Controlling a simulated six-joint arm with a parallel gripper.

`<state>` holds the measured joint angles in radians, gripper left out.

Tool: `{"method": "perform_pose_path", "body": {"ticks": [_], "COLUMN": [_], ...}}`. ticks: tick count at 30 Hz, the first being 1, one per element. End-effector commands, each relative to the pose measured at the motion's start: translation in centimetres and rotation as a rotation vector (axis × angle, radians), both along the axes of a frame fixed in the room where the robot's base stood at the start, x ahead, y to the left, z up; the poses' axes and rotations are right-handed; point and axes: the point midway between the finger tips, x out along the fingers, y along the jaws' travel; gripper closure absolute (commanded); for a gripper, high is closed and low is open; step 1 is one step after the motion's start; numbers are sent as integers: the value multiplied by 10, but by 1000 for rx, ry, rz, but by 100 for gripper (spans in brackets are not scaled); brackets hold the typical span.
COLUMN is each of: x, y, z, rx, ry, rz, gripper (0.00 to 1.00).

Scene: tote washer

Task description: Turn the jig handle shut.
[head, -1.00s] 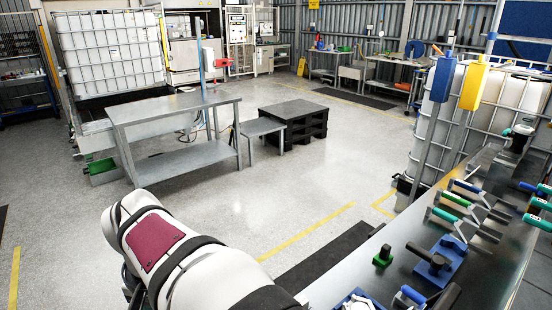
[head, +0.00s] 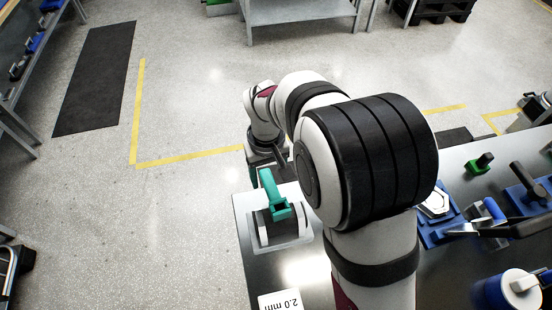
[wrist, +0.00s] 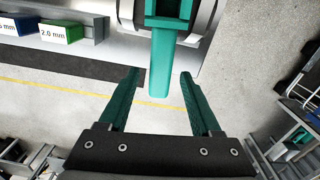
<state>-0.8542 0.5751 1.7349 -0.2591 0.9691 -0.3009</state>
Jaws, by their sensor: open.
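The teal jig handle (head: 272,192) stands up from a grey metal frame (head: 262,246) at the near-left end of the bench in the head view. In the wrist view the handle (wrist: 163,62) hangs into the picture from the top centre, its free end between my two teal fingers. My gripper (wrist: 159,73) is open, with a gap to the handle on both sides in that picture. I cannot tell how deep the handle sits between the fingers. In the head view my gripper (head: 264,156) is small, dark and partly hidden, just beyond the handle.
A blue bin (wrist: 15,25) and a green bin (wrist: 60,32) sit on a ledge at the wrist view's upper left. On the bench at right are a blue fixture (head: 436,232), a green-based knob (head: 479,163) and a blue-and-white cylinder (head: 508,291).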

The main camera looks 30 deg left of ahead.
Motion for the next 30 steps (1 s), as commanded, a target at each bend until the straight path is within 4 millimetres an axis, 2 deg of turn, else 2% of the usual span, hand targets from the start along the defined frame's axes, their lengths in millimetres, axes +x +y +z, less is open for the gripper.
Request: {"method": "perform_pose_path", "body": {"ticks": [3, 10, 11, 21, 30], "x": [0, 0, 0, 0, 0], "y": [0, 0, 0, 0, 0], "z": [-6, -7, -7, -7, -6], "rx": [-1, 0, 0, 0, 0], "ry": [1, 0, 0, 0, 0], "rz": [0, 0, 0, 0, 0], "gripper": [35, 35, 39, 100, 100]}}
